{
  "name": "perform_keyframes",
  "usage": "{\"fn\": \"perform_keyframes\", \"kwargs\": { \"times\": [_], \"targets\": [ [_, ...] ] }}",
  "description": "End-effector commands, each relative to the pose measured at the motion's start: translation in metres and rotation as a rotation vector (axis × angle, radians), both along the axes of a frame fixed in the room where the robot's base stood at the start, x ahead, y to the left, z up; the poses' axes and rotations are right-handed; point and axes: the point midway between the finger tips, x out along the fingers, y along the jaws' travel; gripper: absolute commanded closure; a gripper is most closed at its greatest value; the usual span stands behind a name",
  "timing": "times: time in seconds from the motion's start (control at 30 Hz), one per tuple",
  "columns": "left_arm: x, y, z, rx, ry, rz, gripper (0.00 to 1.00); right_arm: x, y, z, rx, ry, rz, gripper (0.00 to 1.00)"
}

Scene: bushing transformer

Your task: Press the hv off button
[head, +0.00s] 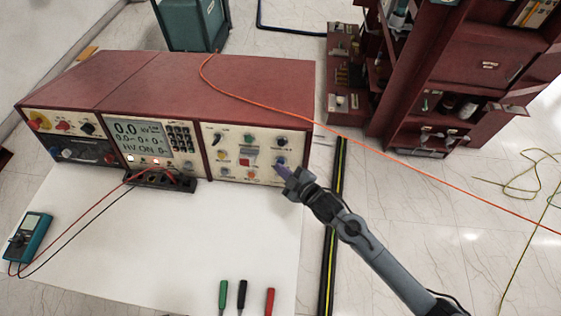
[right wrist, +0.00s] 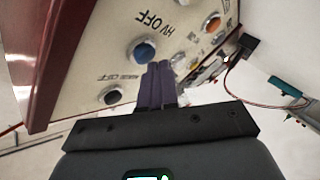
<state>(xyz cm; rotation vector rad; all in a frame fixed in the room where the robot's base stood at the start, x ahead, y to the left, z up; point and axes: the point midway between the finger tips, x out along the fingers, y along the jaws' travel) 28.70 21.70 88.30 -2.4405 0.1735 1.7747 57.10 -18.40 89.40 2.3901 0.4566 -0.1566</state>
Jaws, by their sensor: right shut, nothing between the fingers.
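A red test set (head: 200,90) with a cream control panel stands on a white table. Its display (head: 139,137) reads 0.0 kV and HV ON. In the right wrist view, upside-down HV OFF lettering (right wrist: 155,22) sits beside a blue round button (right wrist: 141,52). My right gripper (head: 281,169) is at the lower right of the panel. Its purple fingers (right wrist: 158,68) are shut together and empty, with tips just right of the blue button in the right wrist view. I cannot tell whether they touch the panel. My left gripper is not in view.
An orange button (right wrist: 212,22) and other knobs are close by on the panel. A black terminal block (head: 160,179) with leads to a teal meter (head: 27,238) stands in front. Several screwdrivers (head: 242,295) lie at the table's front. An orange cable (head: 400,162) crosses behind the arm.

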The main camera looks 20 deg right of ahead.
Motion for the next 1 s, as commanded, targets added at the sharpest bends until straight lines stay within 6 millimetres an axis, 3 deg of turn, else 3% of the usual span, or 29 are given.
{"fn": "perform_keyframes", "kwargs": {
  "times": [1.0],
  "targets": [
    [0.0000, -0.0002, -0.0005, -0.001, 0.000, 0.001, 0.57, 0.0069, -0.0040, -0.0015, 0.000, -0.001, -0.001, 1.00]
  ]
}}
